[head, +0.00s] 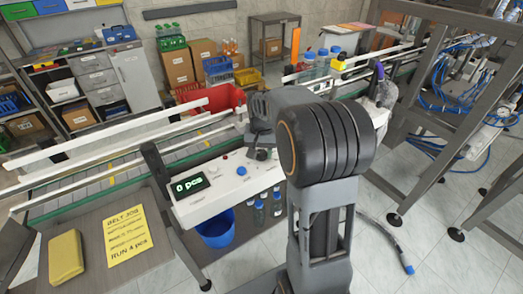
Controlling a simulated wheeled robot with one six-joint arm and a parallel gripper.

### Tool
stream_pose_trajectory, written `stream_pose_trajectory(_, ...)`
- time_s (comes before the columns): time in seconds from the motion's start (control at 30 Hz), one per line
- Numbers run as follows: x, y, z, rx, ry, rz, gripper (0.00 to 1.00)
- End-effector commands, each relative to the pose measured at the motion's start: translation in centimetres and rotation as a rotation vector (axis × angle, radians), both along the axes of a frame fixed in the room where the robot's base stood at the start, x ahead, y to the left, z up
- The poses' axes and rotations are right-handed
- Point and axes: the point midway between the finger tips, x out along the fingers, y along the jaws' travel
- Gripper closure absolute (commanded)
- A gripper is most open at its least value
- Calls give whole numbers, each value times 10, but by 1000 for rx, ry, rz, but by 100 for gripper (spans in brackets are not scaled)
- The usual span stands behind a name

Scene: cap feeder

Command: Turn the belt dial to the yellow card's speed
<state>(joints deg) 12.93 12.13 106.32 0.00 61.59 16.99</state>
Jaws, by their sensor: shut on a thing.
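The yellow card (127,236) lies on the grey table at the lower left. The white control panel (220,195) has a lit display (190,186) reading 0 pcs and a blue knob or button (241,171). My gripper (262,149) points down at the panel's right part, shut on a dark thing that seems to be the belt dial. The fingers mostly hide the dial, so its setting cannot be read.
The conveyor (110,180) with white rails runs behind the panel. A yellow block (65,256) lies left of the card. A red bin (215,101) stands behind the gripper. A blue bucket (216,230) and several bottles stand below the panel. A metal frame (418,130) rises at right.

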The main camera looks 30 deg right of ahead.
Motion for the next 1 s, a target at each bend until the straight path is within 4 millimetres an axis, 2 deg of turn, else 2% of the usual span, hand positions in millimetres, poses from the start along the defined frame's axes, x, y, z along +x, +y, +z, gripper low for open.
stream_pose_trajectory(0.3, 1, 0, 1, -1, -3, -121, 78)
stream_pose_trajectory(0.9, 1, 0, 1, 0, -4, -150, 78)
stream_pose_trajectory(0.93, 1, 0, 1, 0, -4, -150, 52)
stream_pose_trajectory(1.0, 1, 0, 1, -1, -4, -149, 45)
